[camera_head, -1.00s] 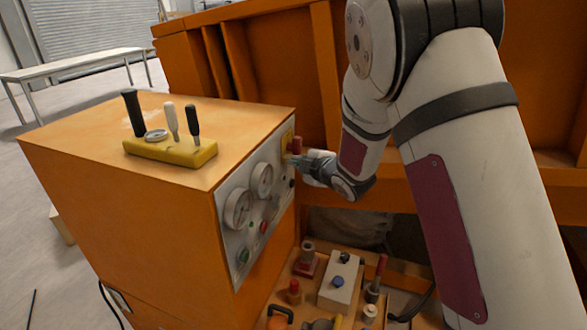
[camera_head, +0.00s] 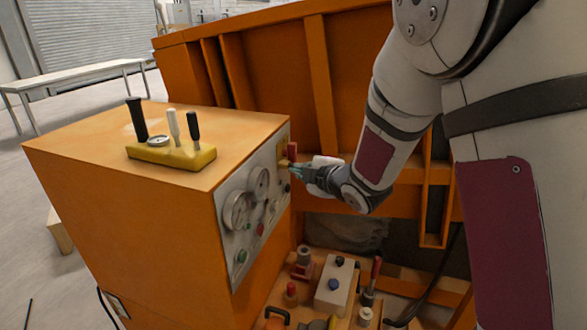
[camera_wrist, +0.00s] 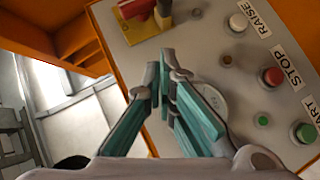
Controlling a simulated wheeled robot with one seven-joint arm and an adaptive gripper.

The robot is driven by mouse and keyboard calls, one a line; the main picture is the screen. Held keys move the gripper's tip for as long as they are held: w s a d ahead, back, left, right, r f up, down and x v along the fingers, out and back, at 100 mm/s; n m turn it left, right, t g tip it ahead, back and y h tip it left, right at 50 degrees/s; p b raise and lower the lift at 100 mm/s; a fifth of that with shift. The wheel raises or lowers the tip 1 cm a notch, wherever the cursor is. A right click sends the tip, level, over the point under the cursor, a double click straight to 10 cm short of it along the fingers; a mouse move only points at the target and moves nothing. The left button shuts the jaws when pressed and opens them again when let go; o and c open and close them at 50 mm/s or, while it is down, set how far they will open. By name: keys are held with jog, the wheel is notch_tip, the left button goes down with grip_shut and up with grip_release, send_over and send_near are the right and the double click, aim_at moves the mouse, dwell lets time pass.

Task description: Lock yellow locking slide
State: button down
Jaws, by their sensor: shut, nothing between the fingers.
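The yellow locking slide (camera_head: 283,156) is at the upper far end of the grey control panel, beside a red part (camera_head: 292,150). In the wrist view, the yellow slide (camera_wrist: 163,12) shows at the top edge, partly cut off, next to the red part (camera_wrist: 133,8). My gripper (camera_head: 291,169) is just below and to the right of the slide in the head view. In the wrist view, my gripper (camera_wrist: 162,76) has its teal fingers shut with nothing between them, just below the slide. I cannot tell whether a fingertip touches the slide or panel.
The panel (camera_wrist: 205,60) carries a white RAISE button (camera_wrist: 238,23), a red STOP button (camera_wrist: 272,76) and a green button (camera_wrist: 305,132). Gauges (camera_head: 237,210) sit nearer on it. Levers (camera_head: 172,125) stand on the orange cabinet (camera_head: 120,200). A tool shelf (camera_head: 270,305) lies below.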

jog(key=v, duration=0.3)
jog(key=shift+s, duration=0.15)
jog(key=shift+d, duration=0.1)
jog(key=s+d+r+m+g+h, duration=0.2)
jog(key=s+d+r+m+h, duration=0.3)
jog(key=s+d+r+m, duration=0.45)
jog(key=s+d+m+g, duration=0.1)
jog(key=s+m, duration=0.2)
jog(key=s, duration=0.5)
jog(key=s+d+m+g, duration=0.1)
jog(key=s+m+g, duration=0.1)
jog(key=s, duration=0.6)
jog(key=s+d+m+g+h, duration=0.1)
jog(key=s+m, duration=0.3)
jog(key=s, duration=0.5)
jog(key=shift+m+g, duration=0.35)
jog(key=shift+g, duration=0.25)
jog(key=shift+f, duration=0.15)
